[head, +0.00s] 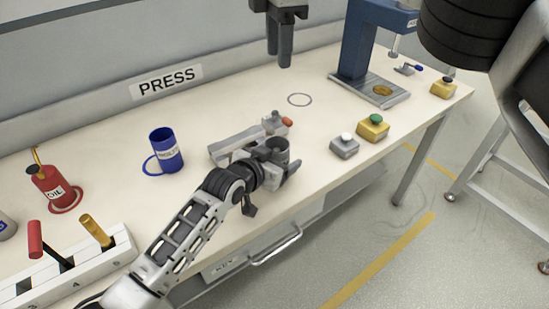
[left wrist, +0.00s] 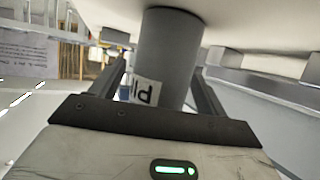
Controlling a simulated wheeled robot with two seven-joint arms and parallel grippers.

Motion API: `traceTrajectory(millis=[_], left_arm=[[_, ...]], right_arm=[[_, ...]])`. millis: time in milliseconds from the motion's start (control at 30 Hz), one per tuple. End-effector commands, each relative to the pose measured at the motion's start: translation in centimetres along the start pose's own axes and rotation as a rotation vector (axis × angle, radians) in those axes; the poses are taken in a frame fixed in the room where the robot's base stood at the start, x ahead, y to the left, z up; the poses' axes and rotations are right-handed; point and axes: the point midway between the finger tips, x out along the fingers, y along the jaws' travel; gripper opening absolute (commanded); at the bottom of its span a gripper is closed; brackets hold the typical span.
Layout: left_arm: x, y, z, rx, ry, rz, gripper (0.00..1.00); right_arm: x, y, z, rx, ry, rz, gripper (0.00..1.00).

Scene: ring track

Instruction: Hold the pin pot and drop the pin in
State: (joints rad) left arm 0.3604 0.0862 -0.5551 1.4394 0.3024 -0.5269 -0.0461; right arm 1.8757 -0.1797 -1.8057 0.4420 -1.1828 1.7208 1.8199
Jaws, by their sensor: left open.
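The pin pot is a grey cylinder (left wrist: 168,55) with a partly visible label, standing between the fingers of my left gripper in the left wrist view. In the head view its dark open top (head: 277,145) shows at my left gripper (head: 279,158), near the table's front edge. The left gripper is open around the pot; finger contact is not clear. My right gripper (head: 280,54) hangs above the back of the table with its fingers down and close together, clear of the pot. I cannot make out a pin in it.
A blue mug (head: 166,150), a red oil can (head: 52,188) and a slotted rack (head: 117,253) are to the left. Grey (head: 344,147) and yellow (head: 372,129) button boxes and the blue press (head: 356,45) are to the right.

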Motion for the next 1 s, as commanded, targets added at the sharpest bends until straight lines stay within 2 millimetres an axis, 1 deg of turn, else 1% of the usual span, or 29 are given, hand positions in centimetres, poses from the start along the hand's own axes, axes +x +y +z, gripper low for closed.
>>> traceTrajectory(millis=[167, 267, 500, 600, 700, 833, 1000], left_arm=[[-1.2, -0.1, 0.1, 0.0, 0.0, -0.001, 0.75], [-2.9, -0.1, 0.1, 0.001, 0.0, -0.001, 0.75], [-7.8, -0.1, 0.1, 0.001, -0.001, -0.001, 0.75], [-9.6, 0.0, 0.1, 0.002, -0.002, -0.001, 0.75], [-10.9, 0.0, 0.1, 0.001, -0.001, -0.001, 0.75], [-11.8, 0.0, 0.1, 0.0, -0.001, 0.0, 0.75], [-12.0, 0.0, 0.1, -0.001, -0.002, 0.0, 0.75]], right_arm=[[0.0, 0.0, 0.0, 0.0, 0.0, 0.0, 0.39], [0.0, 0.0, 0.0, 0.0, 0.0, 0.0, 0.39], [0.0, 0.0, 0.0, 0.0, 0.0, 0.0, 0.39], [0.0, 0.0, 0.0, 0.0, 0.0, 0.0, 0.39], [0.0, 0.0, 0.0, 0.0, 0.0, 0.0, 0.39], [0.0, 0.0, 0.0, 0.0, 0.0, 0.0, 0.39], [0.0, 0.0, 0.0, 0.0, 0.0, 0.0, 0.39]])
